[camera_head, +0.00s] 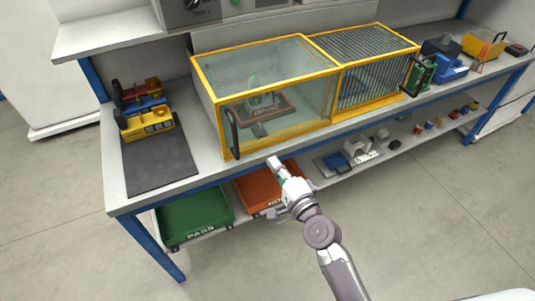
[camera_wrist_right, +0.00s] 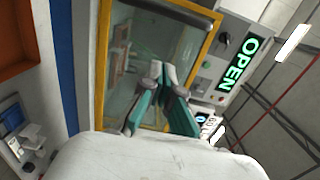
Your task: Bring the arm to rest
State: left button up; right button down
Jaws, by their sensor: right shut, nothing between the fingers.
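My right gripper (camera_head: 273,162) is in front of the workbench's front edge, near the yellow-framed glass enclosure (camera_head: 265,60). Its fingers are shut and empty. In the right wrist view the green-and-grey fingers (camera_wrist_right: 162,72) come together in front of the enclosure's glass pane (camera_wrist_right: 140,50). The right arm (camera_head: 320,232) reaches up from the bottom of the head view. My left gripper is not in the head view.
The workbench (camera_head: 190,190) has a dark mat (camera_head: 158,168) and a yellow toy truck (camera_head: 148,124) at the left. Green (camera_head: 195,218) and orange (camera_head: 258,190) bins sit on the lower shelf. The front floor is clear.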

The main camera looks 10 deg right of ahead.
jog(key=s+d+f+n+g+h, duration=0.1)
jog(key=s+d+f+n+g, duration=0.3)
jog(key=f, duration=0.7)
jog(key=s+f+n+g+h, duration=0.1)
jog(key=s+f, duration=0.5)
jog(key=f, duration=0.5)
jog(key=s+d+f+n+g+h, duration=0.1)
jog(key=s+d+f+n+g, duration=0.2)
jog(key=f, duration=0.9)
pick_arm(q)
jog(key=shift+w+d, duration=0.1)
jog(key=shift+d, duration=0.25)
pick_arm(e)
jog(key=s+d+f+n+g+h, duration=0.1)
jog(key=s+f, duration=0.4)
jog(key=s, duration=0.5)
jog(key=s+d+f+n+g+h, duration=0.1)
jog(key=s+d+f+n+g, duration=0.3)
jog(key=s, duration=0.7)
jog(key=s+d+f+n+g+h, duration=0.1)
jog(key=s+d+f+n+g, duration=0.1)
jog(key=s+d+f, duration=0.3)
jog(key=s+f, duration=0.3)
jog(key=s, duration=0.3)
jog(key=shift+s+n+g+h, duration=0.2)
jog(key=shift+n+g+h, duration=0.1)
jog(key=shift+n+h, duration=0.1)
